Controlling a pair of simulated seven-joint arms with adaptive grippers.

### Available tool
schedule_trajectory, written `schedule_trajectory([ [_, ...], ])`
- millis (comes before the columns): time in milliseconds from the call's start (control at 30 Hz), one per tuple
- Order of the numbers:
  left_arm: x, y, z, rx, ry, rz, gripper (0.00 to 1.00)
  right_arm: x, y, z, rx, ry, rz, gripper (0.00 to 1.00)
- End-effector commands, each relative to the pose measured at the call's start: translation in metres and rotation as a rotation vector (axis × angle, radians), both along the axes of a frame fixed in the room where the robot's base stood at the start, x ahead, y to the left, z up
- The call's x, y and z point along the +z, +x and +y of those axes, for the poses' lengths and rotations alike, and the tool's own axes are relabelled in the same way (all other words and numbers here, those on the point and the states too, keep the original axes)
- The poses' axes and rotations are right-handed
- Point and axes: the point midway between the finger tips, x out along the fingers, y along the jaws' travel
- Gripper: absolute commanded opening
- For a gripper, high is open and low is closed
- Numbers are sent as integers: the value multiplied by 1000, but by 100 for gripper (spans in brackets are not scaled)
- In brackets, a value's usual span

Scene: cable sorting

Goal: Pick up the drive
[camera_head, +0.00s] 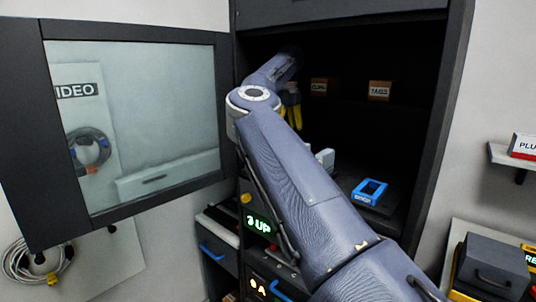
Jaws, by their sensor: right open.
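My right arm reaches from the lower right into the open dark cabinet. My right gripper (291,112), with yellow fingers, hangs pointing down inside it, open, partly hidden behind my arm's wrist. A small blue-framed item (371,190) with a dark middle lies on the cabinet's lower shelf, right of my arm and apart from the gripper. It may be the drive, but its label is too small to read. A pale grey object (325,158) shows beside my forearm, mostly hidden by it. My left gripper is out of view.
The cabinet's glass door (135,212) stands open at left. Small labelled boxes (380,90) sit at the cabinet's back. A green "3 UP" display (258,223) and blue-handled drawers (212,252) are below. Coiled cable (30,262) hangs at left; a dark case (492,268) stands at right.

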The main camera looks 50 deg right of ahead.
Motion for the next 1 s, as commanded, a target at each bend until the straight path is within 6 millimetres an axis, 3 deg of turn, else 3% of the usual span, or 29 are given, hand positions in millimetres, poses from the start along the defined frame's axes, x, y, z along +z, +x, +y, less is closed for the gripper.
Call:
schedule_trajectory([
  [433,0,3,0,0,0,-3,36,-27,7,1,0,38,-51,98],
  [800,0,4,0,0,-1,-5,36,-67,12,4,0,37,-51,98],
  [1000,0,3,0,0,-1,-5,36,-73,13,4,1,36,-52,98],
])
